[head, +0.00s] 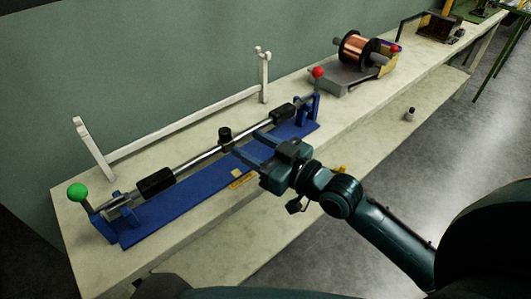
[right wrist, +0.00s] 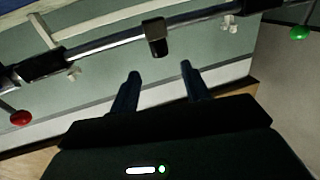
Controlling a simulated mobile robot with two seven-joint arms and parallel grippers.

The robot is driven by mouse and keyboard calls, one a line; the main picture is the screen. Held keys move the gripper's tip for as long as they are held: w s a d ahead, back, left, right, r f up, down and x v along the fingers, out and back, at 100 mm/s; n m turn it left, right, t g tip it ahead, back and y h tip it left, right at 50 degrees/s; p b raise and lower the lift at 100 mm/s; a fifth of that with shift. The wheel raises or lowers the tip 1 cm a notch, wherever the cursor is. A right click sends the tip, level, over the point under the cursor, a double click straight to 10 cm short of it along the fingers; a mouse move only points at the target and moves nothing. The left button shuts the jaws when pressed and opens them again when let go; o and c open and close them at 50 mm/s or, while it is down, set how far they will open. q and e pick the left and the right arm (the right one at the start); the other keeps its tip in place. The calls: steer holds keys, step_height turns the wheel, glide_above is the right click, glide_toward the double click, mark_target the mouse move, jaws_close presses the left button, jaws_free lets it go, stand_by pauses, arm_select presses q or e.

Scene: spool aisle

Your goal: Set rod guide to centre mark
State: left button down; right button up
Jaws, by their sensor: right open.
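A blue fixture base (head: 185,205) on the bench carries a shiny metal rod (head: 195,157). A small black guide with a round knob (head: 225,134) sits near the rod's middle; it also shows in the right wrist view (right wrist: 156,38). A yellow marked plate (head: 242,180) is at the base's front edge; I cannot read it. My right gripper (head: 250,146) is open and empty, its fingers pointing toward the rod. In the right wrist view its fingertips (right wrist: 160,72) are apart, short of the guide and not touching it. My left gripper is not in view.
Black blocks (head: 155,183) (head: 284,113) sit toward both rod ends. A green ball lever (head: 77,191) and a red ball lever (head: 317,72) stand at the ends. A white frame (head: 190,125) stands behind. A copper spool (head: 357,48) is farther along the bench.

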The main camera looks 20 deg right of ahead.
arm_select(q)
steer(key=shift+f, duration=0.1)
arm_select(e)
steer(key=shift+v, duration=1.6)
arm_select(q)
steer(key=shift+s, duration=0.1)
steer(key=p, duration=0.2)
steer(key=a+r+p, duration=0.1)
steer(key=p, duration=0.1)
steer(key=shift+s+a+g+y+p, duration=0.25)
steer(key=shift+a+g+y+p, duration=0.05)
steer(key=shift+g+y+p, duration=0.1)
arm_select(e)
steer(key=s+f+m+g+h, duration=0.1)
steer(key=s+f+g+h, duration=0.1)
steer(key=s+f, duration=0.4)
steer(key=s+a+f+m+g+h, duration=0.1)
steer(key=s+f+m+g+h, duration=0.1)
steer(key=s+f, duration=0.5)
step_height(320, 180, down, 5)
steer(key=shift+f+g+h, duration=0.2)
steer(key=shift+g+h, duration=0.2)
steer(key=shift+h, duration=0.5)
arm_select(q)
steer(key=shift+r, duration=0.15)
arm_select(e)
steer(key=shift+a, duration=0.1)
